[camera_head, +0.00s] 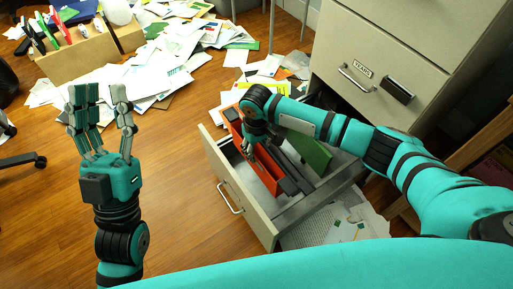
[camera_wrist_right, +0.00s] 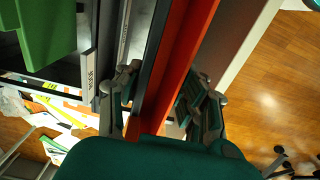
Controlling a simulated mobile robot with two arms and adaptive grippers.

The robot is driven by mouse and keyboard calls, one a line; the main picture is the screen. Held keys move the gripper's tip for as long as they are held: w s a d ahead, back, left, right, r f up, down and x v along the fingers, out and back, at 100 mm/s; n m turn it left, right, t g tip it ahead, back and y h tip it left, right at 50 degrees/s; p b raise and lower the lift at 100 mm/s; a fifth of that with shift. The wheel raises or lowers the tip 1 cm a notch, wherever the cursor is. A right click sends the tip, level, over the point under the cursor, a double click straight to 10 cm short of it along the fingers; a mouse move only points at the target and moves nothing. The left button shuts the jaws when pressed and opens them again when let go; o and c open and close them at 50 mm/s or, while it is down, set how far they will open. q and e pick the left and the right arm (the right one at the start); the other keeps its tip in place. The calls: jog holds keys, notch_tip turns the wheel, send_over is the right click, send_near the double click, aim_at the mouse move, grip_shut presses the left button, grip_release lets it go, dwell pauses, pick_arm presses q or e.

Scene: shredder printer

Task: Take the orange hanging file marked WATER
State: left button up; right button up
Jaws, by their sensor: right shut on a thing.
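The orange hanging file (camera_head: 262,172) sits in the open cabinet drawer (camera_head: 232,184). It also shows in the right wrist view (camera_wrist_right: 183,62), running between my fingers with a dark strip along its left side. My right gripper (camera_head: 250,148) reaches down into the drawer and is shut on the orange file; in the wrist view its fingers (camera_wrist_right: 165,100) stand on both sides of it. I cannot read a WATER mark on the orange file. My left gripper (camera_head: 103,106) is open and empty, fingers up, above the floor left of the drawer.
A green file (camera_head: 309,152) and dark grey files (camera_head: 291,176) stand beside the orange one. The cabinet (camera_head: 385,55) has a closed drawer labelled YEARS above. Scattered papers (camera_head: 160,62) and a wooden organizer (camera_head: 80,55) lie behind. The floor left of the drawer is clear.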

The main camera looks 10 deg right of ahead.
pick_arm(q)
jog(key=w+f+g+y+p, duration=0.2)
jog(key=w+f+g, duration=0.4)
jog(key=f, duration=0.2)
jog(key=shift+d+f+g+y, duration=0.15)
jog(key=shift+f+g+y, duration=0.15)
jog(key=shift+g+y, duration=0.1)
